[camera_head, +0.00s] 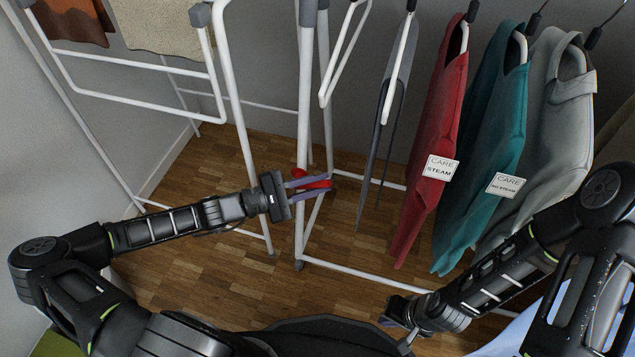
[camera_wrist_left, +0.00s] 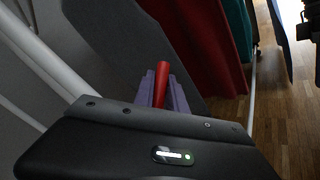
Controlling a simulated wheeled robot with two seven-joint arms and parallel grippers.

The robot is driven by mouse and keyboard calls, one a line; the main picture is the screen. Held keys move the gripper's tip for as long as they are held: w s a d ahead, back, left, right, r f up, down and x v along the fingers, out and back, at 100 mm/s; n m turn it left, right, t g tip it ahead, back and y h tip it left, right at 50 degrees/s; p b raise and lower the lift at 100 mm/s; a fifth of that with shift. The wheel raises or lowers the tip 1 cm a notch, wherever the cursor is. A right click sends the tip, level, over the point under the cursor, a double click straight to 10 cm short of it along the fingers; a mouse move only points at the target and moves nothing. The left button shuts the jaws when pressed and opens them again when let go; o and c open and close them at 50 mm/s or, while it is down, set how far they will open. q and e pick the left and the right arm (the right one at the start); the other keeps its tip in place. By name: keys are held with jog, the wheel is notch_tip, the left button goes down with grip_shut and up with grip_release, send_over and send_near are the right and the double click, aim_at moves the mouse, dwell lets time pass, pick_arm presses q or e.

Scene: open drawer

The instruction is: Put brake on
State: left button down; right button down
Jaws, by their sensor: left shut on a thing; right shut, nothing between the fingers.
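A red brake part (camera_head: 318,185) sits on the white tubular rack (camera_head: 303,130), low beside an upright post; a second bit of red shows just behind it. My left gripper (camera_head: 325,184) is shut on the red brake, its purple fingers on either side. In the left wrist view the red piece (camera_wrist_left: 162,84) stands between the two purple fingers (camera_wrist_left: 166,92). Its far end and mounting are partly hidden. My right gripper (camera_head: 398,322) is low at the right, shut and empty, away from the brake, with its fingers partly hidden.
A red garment (camera_head: 432,150), a teal garment (camera_head: 487,140) and a grey garment (camera_head: 548,130) hang to the right. White rack tubes surround the left gripper. A white frame with cloths (camera_head: 170,25) stands at the back left. Wooden floor (camera_head: 205,270) is clear below.

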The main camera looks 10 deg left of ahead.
aim_at(300, 172)
pick_arm(q)
jog(key=shift+a+r, duration=0.1)
pick_arm(e)
jog(key=shift+r, duration=0.1)
pick_arm(q)
jog(key=shift+a+r+n+t+h+p, duration=0.3)
jog(key=shift+r+n+t+h+p, duration=0.15)
jog(key=shift+n+t+h, duration=0.35)
jog(key=shift+a+r+n+t+h, duration=0.55)
jog(key=shift+n+t, duration=0.25)
jog(key=shift+n, duration=0.3)
jog(key=n+t, duration=0.1)
jog(key=a+n+t, duration=0.1)
jog(key=n+t, duration=0.1)
jog(key=a+n+t, duration=0.1)
jog(key=n, duration=0.1)
jog(key=shift+w+a+r+t+h, duration=0.1)
jog(key=shift+a+r+t+h, duration=0.05)
jog(key=shift+r+t+h, duration=0.2)
jog(key=shift+a+r+n+t+y+b, duration=0.1)
jog(key=shift+a+n+t+y+b, duration=0.3)
jog(key=shift+n+t, duration=0.65)
jog(key=shift+a+r+n+t+y+b, duration=0.1)
jog(key=shift+a+n+t+y, duration=0.3)
jog(key=shift+n+t+y, duration=0.55)
pick_arm(e)
jog(key=shift+a, duration=1)
pick_arm(q)
jog(key=shift+n+h, duration=0.25)
jog(key=shift+n, duration=0.05)
